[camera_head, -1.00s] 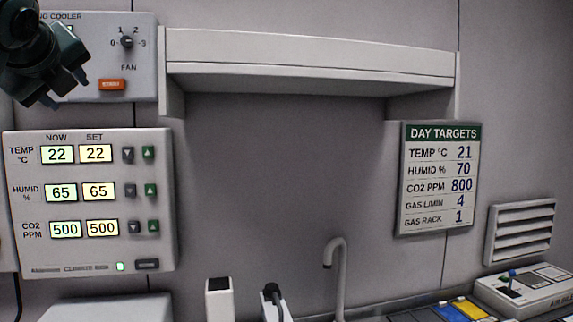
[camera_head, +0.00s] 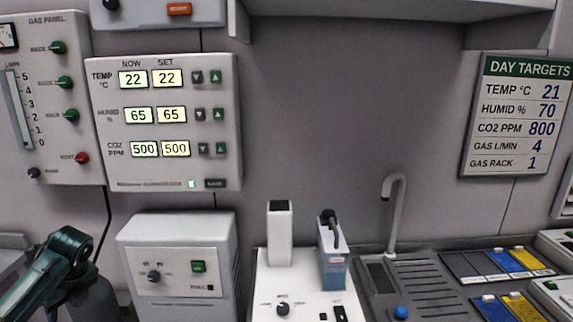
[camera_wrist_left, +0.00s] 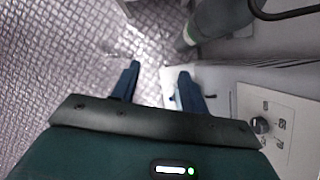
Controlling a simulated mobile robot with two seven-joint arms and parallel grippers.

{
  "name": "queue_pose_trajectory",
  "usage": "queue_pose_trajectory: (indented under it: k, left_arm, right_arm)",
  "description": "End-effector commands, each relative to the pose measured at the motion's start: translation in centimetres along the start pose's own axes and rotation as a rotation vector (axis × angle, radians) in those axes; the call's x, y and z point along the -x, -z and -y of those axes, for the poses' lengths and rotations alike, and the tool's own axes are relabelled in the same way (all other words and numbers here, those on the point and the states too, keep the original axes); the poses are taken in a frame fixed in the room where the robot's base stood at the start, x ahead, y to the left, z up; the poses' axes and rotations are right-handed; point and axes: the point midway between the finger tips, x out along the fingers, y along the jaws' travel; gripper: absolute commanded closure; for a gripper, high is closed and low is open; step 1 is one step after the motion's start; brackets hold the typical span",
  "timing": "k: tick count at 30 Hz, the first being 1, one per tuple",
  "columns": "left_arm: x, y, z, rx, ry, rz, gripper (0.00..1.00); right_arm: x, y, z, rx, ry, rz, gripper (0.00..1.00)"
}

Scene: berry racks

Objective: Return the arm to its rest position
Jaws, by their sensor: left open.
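My left gripper (camera_wrist_left: 159,72) shows in the left wrist view with its two dark blue fingers apart and nothing between them. It hangs over a metal tread-plate floor (camera_wrist_left: 70,60). A light panel with a dark knob (camera_wrist_left: 260,124) is to the right of the fingers. In the head view, a dark teal part of my left arm (camera_head: 62,250) is at the lower left, and the fingers are not seen there. My right gripper is in neither view.
The climate panel (camera_head: 165,72), gas panel (camera_head: 25,100) and day targets board (camera_head: 515,72) are on the wall. A white box with a knob (camera_head: 180,235) stands right of my arm. A white device (camera_head: 280,235), a tap (camera_head: 397,215) and colored trays (camera_head: 495,262) line the counter.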

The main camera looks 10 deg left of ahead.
Motion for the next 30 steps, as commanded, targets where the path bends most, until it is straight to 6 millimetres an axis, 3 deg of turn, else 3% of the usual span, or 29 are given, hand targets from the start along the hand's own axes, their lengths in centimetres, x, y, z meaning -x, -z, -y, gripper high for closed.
queue_pose_trajectory:
  k: [5, 6, 14, 17, 22, 30]
  left_arm:
    - [-4.2, 0.5, -5.1, -0.011, -0.13, -0.003, 0.56]
    - [-3.8, -0.2, -3.6, 0.064, -0.065, 0.03, 0.56]
    - [-2.9, -3.5, 1.9, 0.478, 0.265, 0.151, 0.56]
    - [-1.7, -5.0, 4.3, 0.666, 0.445, 0.161, 0.56]
    - [2.2, -7.4, 9.1, 1.01, 0.848, 0.056, 0.56]
    - [10.0, -8.0, 14.0, 1.311, 1.35, -0.413, 0.56]
  right_arm:
    - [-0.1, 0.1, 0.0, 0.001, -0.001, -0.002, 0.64]
    - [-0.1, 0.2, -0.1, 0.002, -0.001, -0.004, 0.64]
    - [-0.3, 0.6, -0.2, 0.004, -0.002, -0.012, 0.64]
    - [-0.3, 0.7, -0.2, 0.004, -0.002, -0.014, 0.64]
    - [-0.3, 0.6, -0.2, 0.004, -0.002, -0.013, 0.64]
    - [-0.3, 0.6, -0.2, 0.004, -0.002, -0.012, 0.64]
